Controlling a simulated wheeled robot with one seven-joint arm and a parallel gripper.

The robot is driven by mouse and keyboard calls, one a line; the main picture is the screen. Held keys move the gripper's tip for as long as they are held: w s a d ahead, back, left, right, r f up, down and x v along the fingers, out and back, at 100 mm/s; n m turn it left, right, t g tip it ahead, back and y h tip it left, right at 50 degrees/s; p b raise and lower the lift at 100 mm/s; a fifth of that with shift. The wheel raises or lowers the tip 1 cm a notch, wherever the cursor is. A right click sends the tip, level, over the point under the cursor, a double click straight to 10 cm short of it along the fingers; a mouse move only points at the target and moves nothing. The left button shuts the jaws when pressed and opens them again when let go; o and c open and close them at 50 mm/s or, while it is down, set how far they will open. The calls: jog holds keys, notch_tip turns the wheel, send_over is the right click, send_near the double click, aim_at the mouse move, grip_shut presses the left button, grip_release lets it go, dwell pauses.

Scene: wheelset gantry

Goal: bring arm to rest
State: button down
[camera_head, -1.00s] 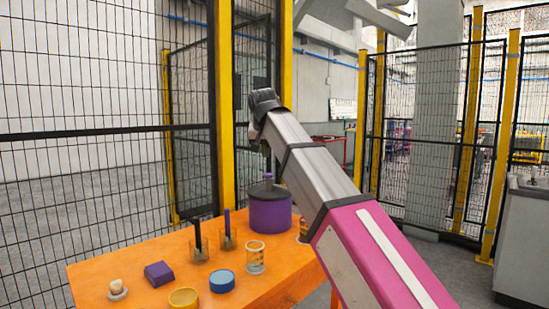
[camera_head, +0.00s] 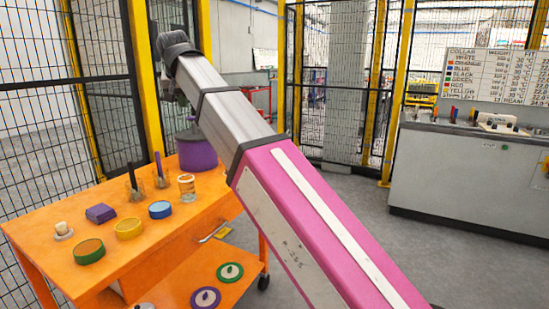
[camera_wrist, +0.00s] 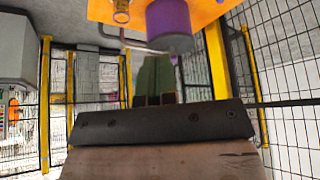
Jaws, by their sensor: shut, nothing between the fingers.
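My arm (camera_head: 318,232), pink near the camera and grey beyond, stretches up and left across the head view, past the right end of the orange table. Its dark wrist joint (camera_head: 176,45) is at the far end, above and behind the table. My gripper is mostly hidden behind the arm there. In the wrist view my gripper (camera_wrist: 155,76) shows its greenish fingers close together, shut and empty. The view is upside down, with the purple pot (camera_wrist: 169,24) and the edge of the orange table (camera_wrist: 214,10) beyond the fingertips, apart from them.
The orange table (camera_head: 185,222) bears coloured rings, a purple block (camera_head: 100,213), a glass jar (camera_head: 187,187) and upright sticks in holders. Its lower shelf holds round discs. Yellow-posted mesh fence (camera_head: 145,90) stands behind. A grey counter (camera_head: 462,180) is at right; open floor lies between.

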jog(key=w+d+f+g+h, duration=0.1)
jog(key=w+d+f, duration=0.2)
jog(key=d+f, duration=0.6)
jog(key=w+d+f+m+g, duration=0.1)
jog(key=w+d+f, duration=0.3)
jog(key=f, duration=0.9)
jog(key=w+d+f+h, duration=0.1)
jog(key=w+d+f, duration=0.1)
jog(key=d+f, duration=0.8)
jog(key=s+d+f+g, duration=0.1)
jog(key=s+d+f, duration=0.3)
jog(key=d+f, duration=0.4)
jog(key=s+d+f+m+g, duration=0.1)
jog(key=s+d+f, duration=0.4)
jog(key=d+f, duration=0.3)
jog(key=s+d+f+g, duration=0.1)
jog(key=s+d+f, duration=0.4)
jog(key=f, duration=0.8)
jog(key=d, duration=0.3)
jog(key=shift+f+m+g+y, duration=0.3)
jog(key=shift+f+m, duration=0.1)
